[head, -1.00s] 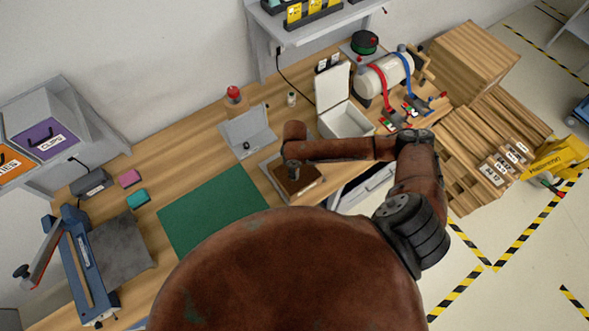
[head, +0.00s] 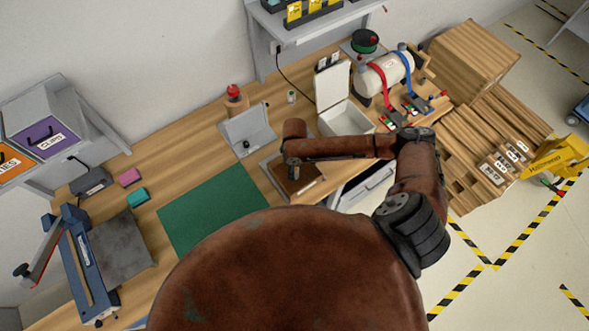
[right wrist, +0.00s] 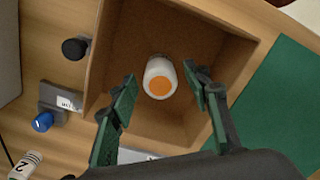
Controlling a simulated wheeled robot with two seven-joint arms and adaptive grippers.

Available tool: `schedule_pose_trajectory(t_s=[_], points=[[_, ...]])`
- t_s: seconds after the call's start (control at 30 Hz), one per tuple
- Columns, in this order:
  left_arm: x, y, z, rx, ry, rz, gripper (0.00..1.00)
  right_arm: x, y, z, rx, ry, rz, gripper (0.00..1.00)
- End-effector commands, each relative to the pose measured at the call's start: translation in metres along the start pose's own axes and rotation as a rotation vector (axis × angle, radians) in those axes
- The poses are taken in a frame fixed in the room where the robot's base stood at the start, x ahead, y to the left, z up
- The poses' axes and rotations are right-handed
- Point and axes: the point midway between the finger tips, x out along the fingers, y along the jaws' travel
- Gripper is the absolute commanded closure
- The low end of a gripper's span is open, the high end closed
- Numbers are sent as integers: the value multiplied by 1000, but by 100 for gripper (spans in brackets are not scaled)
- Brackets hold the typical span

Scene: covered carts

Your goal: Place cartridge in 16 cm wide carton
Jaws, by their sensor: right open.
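The cartridge (right wrist: 160,78), a white cylinder with an orange end, is inside an open brown carton (right wrist: 225,38) in the right wrist view. My right gripper (right wrist: 160,86) is open, with its green-padded fingers apart on either side of the cartridge. Whether a pad touches it is hard to tell. In the head view, my right gripper (head: 293,172) points down over the carton (head: 312,180) on the bench, and the cartridge is hidden there. The carton's width cannot be read. My left gripper is not in view.
A white box with a raised lid (head: 345,122) stands behind my right forearm. A grey holder (head: 247,132) is behind the carton. A green mat (head: 210,215) lies to its left. A tank with red and blue hoses (head: 385,75) stands at the back right.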

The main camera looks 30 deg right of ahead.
Motion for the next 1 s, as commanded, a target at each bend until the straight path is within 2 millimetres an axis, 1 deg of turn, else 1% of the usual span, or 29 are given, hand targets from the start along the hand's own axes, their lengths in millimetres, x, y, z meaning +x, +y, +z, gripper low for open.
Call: schedule_pose_trajectory(t_s=[0.17, 0.4, 0.5, 0.6, 0.7, 1.0], points=[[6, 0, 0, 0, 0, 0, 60, -32, 2, -1, -2, 4, 4, 56], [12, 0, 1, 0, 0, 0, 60, -81, 2, -1, -2, 2, 4, 56], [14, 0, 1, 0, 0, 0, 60, -97, 1, -1, 0, 2, 3, 56], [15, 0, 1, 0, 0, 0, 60, -107, 1, -1, 0, 2, 2, 56], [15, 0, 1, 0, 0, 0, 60, -113, 1, 0, 0, 1, 2, 56], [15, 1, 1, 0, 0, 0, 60, -115, 0, 0, 0, 0, 1, 56]])
